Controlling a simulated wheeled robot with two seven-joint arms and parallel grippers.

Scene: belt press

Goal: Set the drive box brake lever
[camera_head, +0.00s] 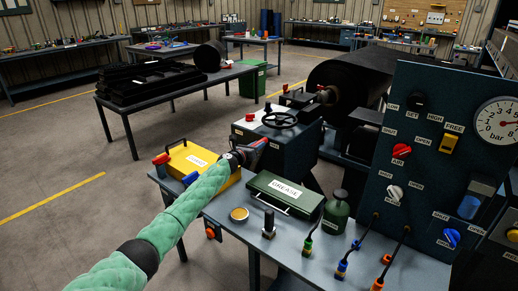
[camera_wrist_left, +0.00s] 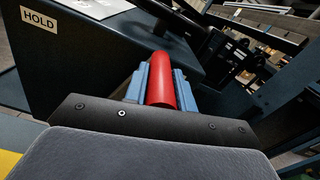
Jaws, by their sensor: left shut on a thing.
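The drive box (camera_head: 284,150) is a dark blue cabinet with a handwheel (camera_head: 280,120) on top. Its side also shows in the left wrist view (camera_wrist_left: 100,55) with a HOLD label (camera_wrist_left: 39,19). My left gripper (camera_head: 259,147) is at the near left side of the box, its arm reaching in from the lower left. In the left wrist view its two blue fingers (camera_wrist_left: 160,88) are shut around the red grip of the brake lever (camera_wrist_left: 162,78). The lower end of the lever is hidden by the gripper. My right gripper is not in view.
The workbench in front holds a yellow case (camera_head: 188,162), a green GREASE box (camera_head: 284,194), a green can (camera_head: 336,212) and several tools. A control panel (camera_head: 440,165) with a gauge stands close on the right. Open floor lies to the left.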

